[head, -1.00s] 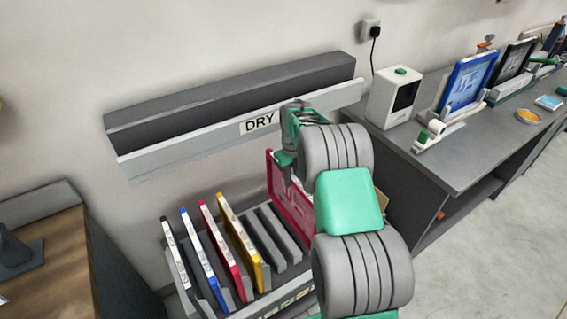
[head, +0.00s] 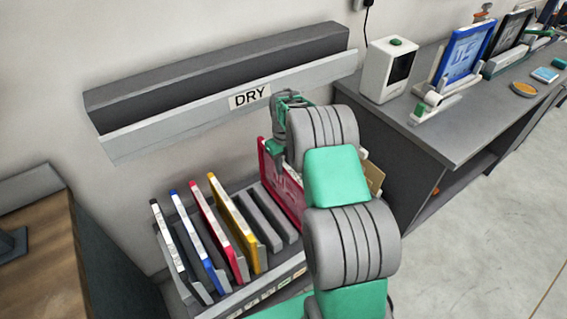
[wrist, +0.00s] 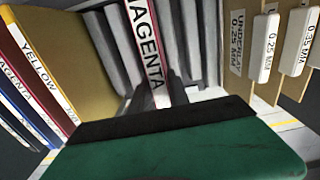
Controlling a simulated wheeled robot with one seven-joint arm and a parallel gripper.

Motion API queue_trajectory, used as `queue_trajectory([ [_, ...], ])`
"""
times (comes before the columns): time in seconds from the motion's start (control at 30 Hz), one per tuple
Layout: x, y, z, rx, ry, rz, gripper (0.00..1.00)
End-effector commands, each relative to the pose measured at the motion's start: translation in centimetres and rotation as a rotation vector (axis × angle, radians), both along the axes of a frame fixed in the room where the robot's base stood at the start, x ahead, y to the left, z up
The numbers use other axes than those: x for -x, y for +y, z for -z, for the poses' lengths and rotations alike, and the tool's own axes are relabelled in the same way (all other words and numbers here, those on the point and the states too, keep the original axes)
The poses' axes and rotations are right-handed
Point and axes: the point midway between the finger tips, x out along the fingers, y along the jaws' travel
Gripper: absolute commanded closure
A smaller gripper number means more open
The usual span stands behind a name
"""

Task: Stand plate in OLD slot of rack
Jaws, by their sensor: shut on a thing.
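My gripper (head: 276,150) is shut on the top edge of a magenta plate (head: 268,170), held upright over the right part of the grey rack (head: 262,291). In the wrist view the plate's white edge label (wrist: 146,50) reads MAGENTA, and grey slot dividers show behind it. Its lower edge is hidden, so I cannot tell whether it is seated. Black, blue, magenta and yellow (head: 236,222) plates stand at the rack's left. Empty slots (head: 268,215) lie between the yellow plate and the held one. The small slot labels on the rack front are unreadable.
Tan underlay sheets with white tabs (wrist: 264,45) stand right of the held plate. A DRY ledge (head: 180,119) runs along the wall above the rack. A grey bench (head: 455,135) is at right, a wooden-topped one (head: 35,275) at left.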

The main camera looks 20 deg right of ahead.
Motion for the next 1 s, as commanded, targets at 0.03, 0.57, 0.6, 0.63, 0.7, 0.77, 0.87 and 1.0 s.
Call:
queue_trajectory([
  [0.03,0.0,0.0,1.0,0.000,-0.001,0.000,1.00],
  [0.57,-0.1,0.0,6.3,0.001,-0.002,0.000,1.00],
  [0.6,-0.1,0.0,6.4,0.001,-0.002,0.000,1.00],
  [0.63,-0.1,0.0,6.4,0.001,-0.002,0.000,1.00],
  [0.7,-0.1,0.0,6.4,0.001,-0.002,0.000,1.00],
  [0.77,-0.1,0.0,6.3,0.001,-0.002,0.000,1.00],
  [0.87,-0.1,0.0,6.3,0.001,-0.002,0.000,1.00],
  [1.0,-0.1,0.0,6.4,0.001,-0.002,0.000,1.00],
])
